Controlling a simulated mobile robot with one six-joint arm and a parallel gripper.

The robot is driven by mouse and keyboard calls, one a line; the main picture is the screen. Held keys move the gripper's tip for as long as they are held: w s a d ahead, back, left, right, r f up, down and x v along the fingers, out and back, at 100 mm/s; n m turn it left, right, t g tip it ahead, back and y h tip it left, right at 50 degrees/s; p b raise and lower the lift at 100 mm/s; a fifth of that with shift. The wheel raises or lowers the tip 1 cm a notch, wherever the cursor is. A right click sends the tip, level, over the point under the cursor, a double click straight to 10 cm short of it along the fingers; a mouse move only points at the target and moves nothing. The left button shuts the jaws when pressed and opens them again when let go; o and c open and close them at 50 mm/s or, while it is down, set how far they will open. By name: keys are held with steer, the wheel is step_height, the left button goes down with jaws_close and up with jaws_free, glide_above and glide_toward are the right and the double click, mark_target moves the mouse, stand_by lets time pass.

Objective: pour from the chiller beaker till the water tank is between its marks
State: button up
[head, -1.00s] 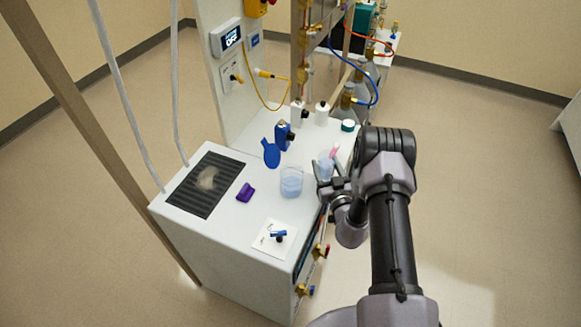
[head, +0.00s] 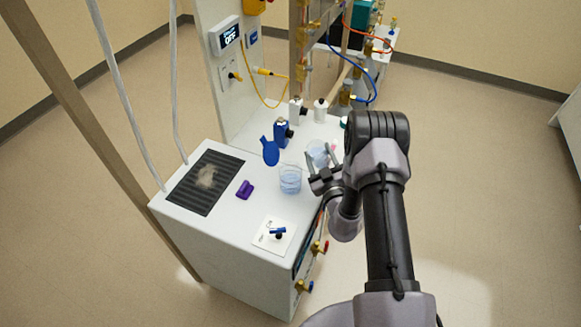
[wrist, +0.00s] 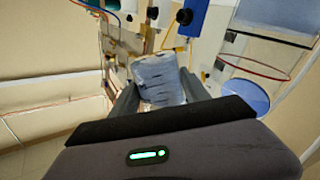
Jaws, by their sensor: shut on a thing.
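My gripper (head: 322,172) is shut on a clear beaker (head: 317,152) with pale blue liquid in it. The beaker also shows between the fingers in the wrist view (wrist: 157,80), looking slightly tilted there. A wider clear vessel with blue liquid, seemingly the water tank (head: 290,181), stands on the white bench to the left of my gripper. The two vessels look apart. In the wrist view a blue disc (wrist: 248,99) and a thin red ring show at the right, perhaps the tank's liquid and a mark. I cannot read the level against the marks.
A blue paddle-shaped object (head: 270,151) and a blue bottle (head: 281,134) stand behind the tank. A purple object (head: 245,189) and a dark grille (head: 206,182) lie to its left. A valve plate (head: 274,235) is in front. The display (head: 226,37) reads OFF.

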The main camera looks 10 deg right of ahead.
mark_target(316, 157)
steer(key=shift+a+r+n, duration=0.45)
steer(key=shift+r+n, duration=0.35)
steer(key=shift+r, duration=0.05)
steer(key=shift+s+a+n+b, duration=0.1)
steer(key=shift+a+n+b, duration=0.15)
steer(key=shift+b, duration=0.2)
steer(key=shift+r+n, duration=0.2)
steer(key=shift+n, duration=0.05)
steer(key=shift+a+r+n+b, duration=0.15)
steer(key=shift+a+n+b, duration=0.15)
steer(key=shift+n+b, duration=0.1)
steer(key=shift+a+r+n+b, duration=0.15)
steer(key=shift+r+n+b, duration=0.25)
steer(key=shift+n+b, duration=0.45)
stand_by(1.0)
steer(key=shift+f+n+t+y+b, duration=0.35)
steer(key=shift+n+b, duration=0.6)
steer(key=shift+b, duration=0.55)
stand_by(0.8)
steer(key=shift+r+n+b, duration=0.25)
steer(key=shift+n+b, duration=0.4)
steer(key=shift+n, duration=0.05)
stand_by(1.2)
